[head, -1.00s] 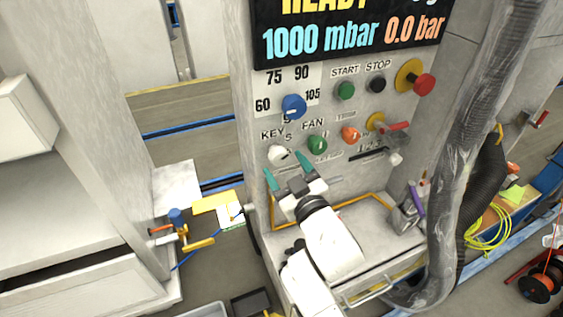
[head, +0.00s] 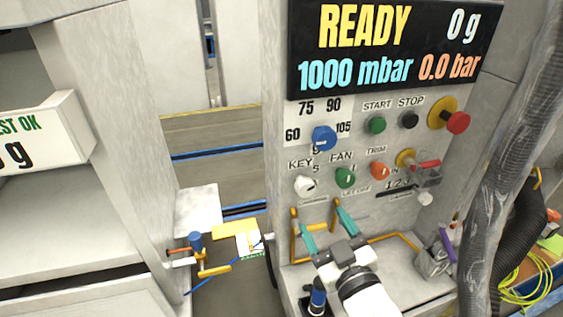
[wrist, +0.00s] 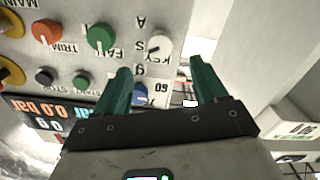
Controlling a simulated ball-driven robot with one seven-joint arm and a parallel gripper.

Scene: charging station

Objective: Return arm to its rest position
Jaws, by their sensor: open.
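My gripper (head: 325,232) has two teal fingers held apart with nothing between them. In the head view it stands in front of the lower part of the control panel (head: 270,130), below the white KEY knob (head: 305,184) and the green FAN knob (head: 345,178). My white arm (head: 368,300) reaches up to it from the bottom of the picture. In the wrist view the two fingers (wrist: 160,85) also show apart, with the panel upside down behind them. Part of the blue dial (wrist: 141,92) shows there beside a finger.
The display (head: 395,45) above reads READY, 1000 mbar, 0.0 bar and 0 g. A thick grey hose (head: 510,150) hangs at the right. A yellow bracket with a blue-topped valve (head: 197,250) is at the left. A dark blue-topped cylinder (head: 317,297) stands near my arm.

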